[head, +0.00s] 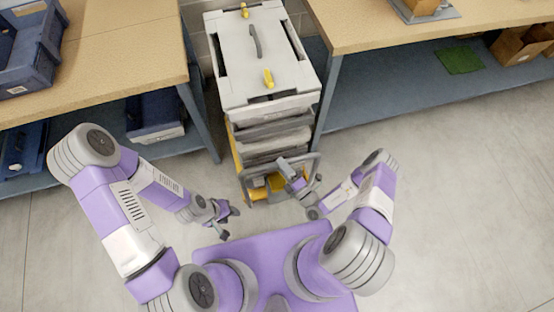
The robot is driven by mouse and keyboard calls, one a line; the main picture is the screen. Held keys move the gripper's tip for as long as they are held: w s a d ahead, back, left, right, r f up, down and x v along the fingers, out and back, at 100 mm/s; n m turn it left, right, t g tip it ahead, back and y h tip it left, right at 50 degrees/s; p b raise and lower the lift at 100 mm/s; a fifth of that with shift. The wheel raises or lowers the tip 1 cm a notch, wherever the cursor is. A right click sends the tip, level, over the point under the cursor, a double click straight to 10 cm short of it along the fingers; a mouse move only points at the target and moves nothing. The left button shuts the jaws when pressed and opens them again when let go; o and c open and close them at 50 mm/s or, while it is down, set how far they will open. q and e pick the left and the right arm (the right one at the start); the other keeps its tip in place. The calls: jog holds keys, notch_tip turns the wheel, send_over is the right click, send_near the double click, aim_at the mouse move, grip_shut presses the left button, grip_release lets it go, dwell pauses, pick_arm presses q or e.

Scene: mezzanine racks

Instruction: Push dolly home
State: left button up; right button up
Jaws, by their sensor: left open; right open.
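The dolly (261,62) is a grey and yellow wheeled cart stacked with a light grey lidded box. It stands upright in the gap between two workbenches, against the back wall. Its grey handle frame (250,173) faces me at its lower front. My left gripper (228,222) is open and empty over the floor, left of the handle and apart from it. My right gripper (291,169) is open in front of the handle frame. I cannot tell whether it touches the frame. The dolly's wheels are hidden.
The left workbench (120,45) has blue bins (32,55) on top and more on its lower shelf. The right workbench (370,22) holds a cardboard box, with a green mat (459,60) on its lower shelf. The floor (440,190) is clear to the right and left.

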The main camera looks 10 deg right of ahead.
jog(key=x, duration=0.3)
jog(key=shift+w+a, duration=0.1)
jog(key=shift+c, duration=0.3)
grip_shut()
